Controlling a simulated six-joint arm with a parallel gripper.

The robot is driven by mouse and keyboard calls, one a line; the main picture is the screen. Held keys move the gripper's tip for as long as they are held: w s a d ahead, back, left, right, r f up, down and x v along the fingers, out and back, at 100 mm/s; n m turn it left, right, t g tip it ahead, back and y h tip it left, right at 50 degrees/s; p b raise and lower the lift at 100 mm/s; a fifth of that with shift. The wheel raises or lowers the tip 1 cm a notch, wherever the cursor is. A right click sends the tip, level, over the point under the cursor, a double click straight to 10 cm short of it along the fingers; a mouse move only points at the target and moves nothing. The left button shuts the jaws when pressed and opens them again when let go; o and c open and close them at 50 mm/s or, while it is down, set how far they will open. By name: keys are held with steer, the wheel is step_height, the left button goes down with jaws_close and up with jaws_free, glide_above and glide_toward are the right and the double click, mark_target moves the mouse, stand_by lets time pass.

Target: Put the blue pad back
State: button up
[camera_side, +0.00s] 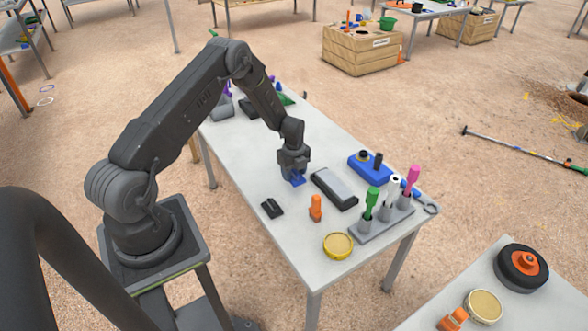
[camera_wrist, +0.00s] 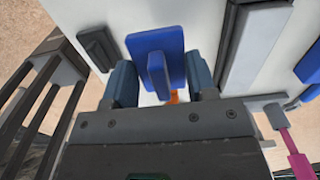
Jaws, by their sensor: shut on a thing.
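The blue pad (camera_side: 297,181) is a flat block under my gripper (camera_side: 294,170), low over the light table. In the wrist view the blue pad (camera_wrist: 172,45) is a rectangle with a raised blue grip. My gripper (camera_wrist: 161,84) is shut on it, one grey-blue finger on each side. I cannot tell if the pad touches the table. A long dark tray with a grey top (camera_side: 334,188) lies just right of the pad; it also shows in the wrist view (camera_wrist: 255,45).
A small black block (camera_side: 271,208), an orange piece (camera_side: 316,207) and a yellow round tin (camera_side: 338,245) stand nearer the camera. A blue box (camera_side: 370,168) and a rack (camera_side: 382,222) with coloured handles stand right.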

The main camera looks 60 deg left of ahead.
mark_target(294, 194)
steer(key=shift+f, duration=3.35)
steer(key=shift+f, duration=0.4)
steer(key=o, duration=0.8)
steer(key=shift+o, duration=0.4)
steer(key=o, duration=0.5)
steer(key=shift+r, duration=4)
